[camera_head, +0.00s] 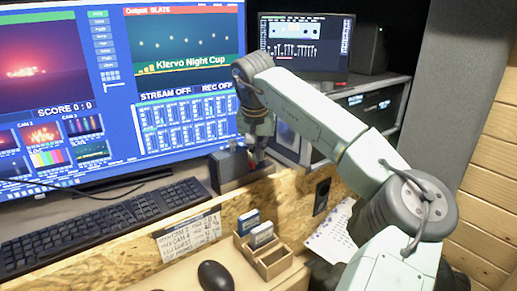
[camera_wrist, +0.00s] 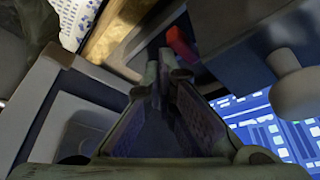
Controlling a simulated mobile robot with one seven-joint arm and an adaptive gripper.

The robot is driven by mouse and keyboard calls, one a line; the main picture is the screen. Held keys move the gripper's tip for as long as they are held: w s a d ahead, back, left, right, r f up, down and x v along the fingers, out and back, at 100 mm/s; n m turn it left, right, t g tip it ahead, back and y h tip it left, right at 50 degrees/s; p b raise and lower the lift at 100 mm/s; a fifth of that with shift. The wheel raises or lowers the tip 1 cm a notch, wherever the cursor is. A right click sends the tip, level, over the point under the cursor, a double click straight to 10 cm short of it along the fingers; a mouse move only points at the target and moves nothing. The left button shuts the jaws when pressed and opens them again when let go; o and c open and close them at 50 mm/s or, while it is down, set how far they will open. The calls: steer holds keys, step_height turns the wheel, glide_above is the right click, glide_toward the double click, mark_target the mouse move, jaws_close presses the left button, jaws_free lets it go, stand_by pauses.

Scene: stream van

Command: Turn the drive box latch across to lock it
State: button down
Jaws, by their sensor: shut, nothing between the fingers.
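A small dark grey box (camera_head: 229,168), which looks like the drive box, stands at the desk's back edge below the big screen, with a short round knob on top. It fills the upper right of the wrist view (camera_wrist: 240,55), knob at its right. A small red piece (camera_wrist: 181,44) shows at the box's near side; it may be the latch, but its turn position is unclear. My gripper (camera_head: 257,160) points down just right of the box. In the wrist view its fingers (camera_wrist: 163,65) are shut and empty, tips close to the red piece; contact cannot be told.
A black keyboard (camera_head: 100,228) lies left. A wooden holder (camera_head: 272,262) with small cards and a dark mouse (camera_head: 215,277) are in front, below a chipboard ledge (camera_head: 285,200). The big screen (camera_head: 150,90) stands close behind; grey rack units (camera_head: 372,105) are at right.

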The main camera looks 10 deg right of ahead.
steer(key=shift+s+a+f+p, duration=0.2)
steer(key=shift+s+p, duration=0.55)
steer(key=shift+p, duration=0.4)
steer(key=shift+s+a+r, duration=0.1)
